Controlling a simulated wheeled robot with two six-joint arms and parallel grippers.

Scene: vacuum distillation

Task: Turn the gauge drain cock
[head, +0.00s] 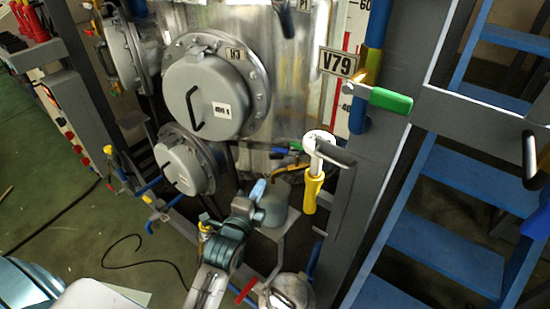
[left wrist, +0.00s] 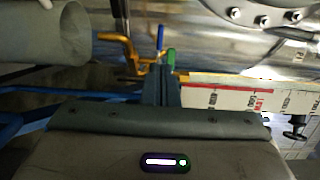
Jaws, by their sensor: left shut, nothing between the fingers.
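In the head view a green lever handle (head: 390,101) sticks out at a label reading V79 (head: 339,62), beside the red-and-white gauge scale (head: 347,100). Below it, a yellow handle (head: 313,192) hangs from a white round fitting. Small blue, green and orange handles (head: 291,168) sit under the vessel; I cannot tell which is the drain cock. My left gripper (head: 258,188) is low, in front of the vessel's underside. In the left wrist view its fingers (left wrist: 160,85) are shut and empty, close to a green handle (left wrist: 171,59) and an orange handle (left wrist: 115,46); contact is unclear.
The metal vessel has round hatches (head: 206,100) at its front. A grey-green cylinder (left wrist: 45,36) is close to my left gripper. A grey post and blue stairs (head: 455,255) stand at the right. The green floor (head: 60,200) at the left is mostly clear, with a black cable.

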